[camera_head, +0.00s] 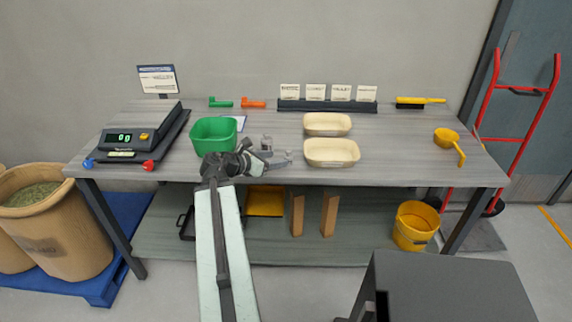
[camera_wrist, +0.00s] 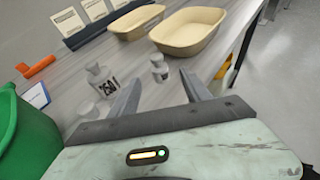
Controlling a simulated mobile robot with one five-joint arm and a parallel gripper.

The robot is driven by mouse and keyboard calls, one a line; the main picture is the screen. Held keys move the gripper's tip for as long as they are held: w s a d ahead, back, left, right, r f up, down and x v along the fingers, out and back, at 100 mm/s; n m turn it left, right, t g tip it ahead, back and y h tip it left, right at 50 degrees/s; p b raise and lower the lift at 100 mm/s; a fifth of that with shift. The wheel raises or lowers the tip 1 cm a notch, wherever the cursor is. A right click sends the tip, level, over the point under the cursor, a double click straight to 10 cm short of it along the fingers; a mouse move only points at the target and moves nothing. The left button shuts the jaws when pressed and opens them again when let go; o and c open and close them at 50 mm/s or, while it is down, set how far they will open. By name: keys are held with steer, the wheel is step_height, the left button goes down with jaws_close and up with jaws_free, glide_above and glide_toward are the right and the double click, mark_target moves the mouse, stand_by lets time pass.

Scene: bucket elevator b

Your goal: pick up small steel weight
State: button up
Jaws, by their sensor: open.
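In the wrist view a small steel weight (camera_wrist: 159,68) with a knob on top stands upright on the table. It lies just beyond and between the tips of my open gripper (camera_wrist: 161,79), with nothing held. A larger steel weight (camera_wrist: 101,80) with a dark "250" style label stands to its left, outside the left finger. In the head view my gripper (camera_head: 288,157) is low over the front part of the table, right of the green bin. The larger weight (camera_head: 266,143) shows just behind it; the small one is hard to make out there.
A green bin (camera_head: 213,134) stands left of my gripper, also close in the wrist view (camera_wrist: 30,140). Two cream trays (camera_head: 331,153) (camera_head: 327,124) stand to the right. A scale (camera_head: 135,138) reading 0 g is at the far left. The right part of the table is mostly clear.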

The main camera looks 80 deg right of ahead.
mark_target(285, 158)
steer(key=b+x, duration=0.3)
steer(key=x, duration=0.5)
steer(key=shift+w+f, duration=0.2)
steer(key=shift+r, duration=0.1)
jaws_close()
